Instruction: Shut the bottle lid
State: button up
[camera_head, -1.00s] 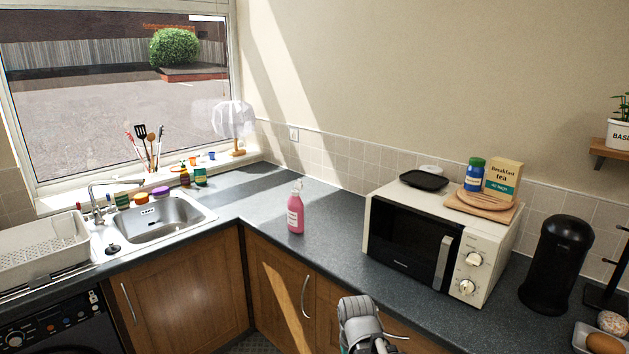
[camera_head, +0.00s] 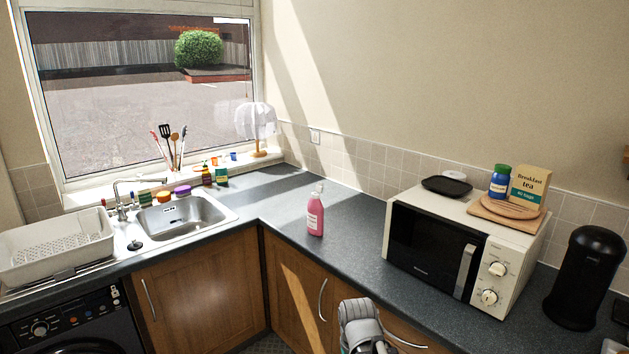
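A pink bottle (camera_head: 315,217) stands upright on the dark worktop, between the sink and the microwave. Its whitish top (camera_head: 319,189) is small in the picture, and I cannot tell whether its lid is open or shut. A blue bottle with a green cap (camera_head: 499,181) stands on top of the microwave; its cap looks seated. A grey part of my arm shows at the bottom edge, in front of the cupboards and well short of the pink bottle. My gripper's fingers are not visible.
A white microwave (camera_head: 508,265) stands right of the pink bottle, with a tea box (camera_head: 528,188) on it. A black canister (camera_head: 584,278) stands farther right. The sink (camera_head: 186,217) and dish rack (camera_head: 55,245) are left. The worktop around the pink bottle is clear.

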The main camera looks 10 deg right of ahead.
aim_at(320, 187)
jog(key=i, duration=0.85)
jog(key=z, duration=0.05)
